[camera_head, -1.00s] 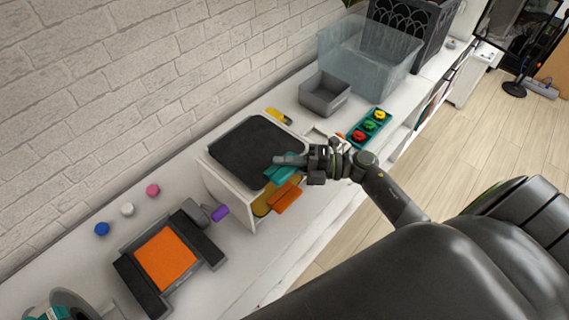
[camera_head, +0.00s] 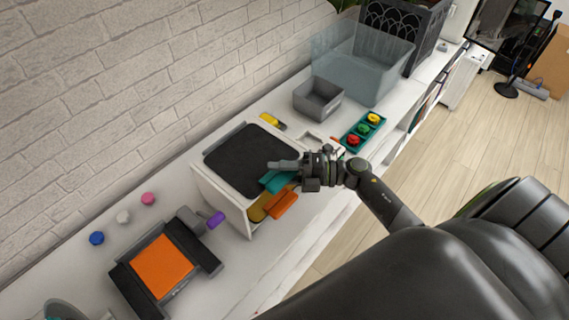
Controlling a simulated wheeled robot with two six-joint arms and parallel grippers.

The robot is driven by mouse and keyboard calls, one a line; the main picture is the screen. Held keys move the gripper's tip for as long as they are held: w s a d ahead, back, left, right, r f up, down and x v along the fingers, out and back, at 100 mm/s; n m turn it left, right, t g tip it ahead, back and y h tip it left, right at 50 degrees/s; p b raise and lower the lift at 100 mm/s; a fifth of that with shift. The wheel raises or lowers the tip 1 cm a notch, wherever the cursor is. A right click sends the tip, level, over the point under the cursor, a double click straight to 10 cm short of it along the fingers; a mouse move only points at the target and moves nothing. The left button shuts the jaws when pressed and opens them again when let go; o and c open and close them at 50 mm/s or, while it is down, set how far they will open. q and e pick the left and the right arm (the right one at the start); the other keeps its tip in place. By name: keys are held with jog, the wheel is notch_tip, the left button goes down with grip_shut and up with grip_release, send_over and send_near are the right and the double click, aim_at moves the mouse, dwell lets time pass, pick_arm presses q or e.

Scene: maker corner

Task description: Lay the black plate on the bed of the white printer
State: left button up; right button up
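A flat black plate (camera_head: 245,150) lies level on top of a white box-shaped unit (camera_head: 222,198) on the counter. I cannot tell for certain whether this unit is the white printer. A teal tab (camera_head: 277,181) sticks out at the plate's near right corner. My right gripper (camera_head: 276,166) reaches in from the right, its fingers over that corner, beside the teal tab. Whether the fingers are open or closed on anything is too small to tell. My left gripper is out of view.
Yellow and orange (camera_head: 284,203) tabs project below the teal one. A dark device with an orange bed (camera_head: 162,266) stands at lower left. A grey bin (camera_head: 318,98), clear tub (camera_head: 362,65) and teal tray of coloured buttons (camera_head: 363,131) stand beyond. Small coloured knobs lie near the wall.

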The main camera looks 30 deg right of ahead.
jog(key=b+v, duration=0.7)
jog(key=v, duration=1)
jog(key=shift+s+f+b, duration=0.25)
jog(key=shift+f+b, duration=0.05)
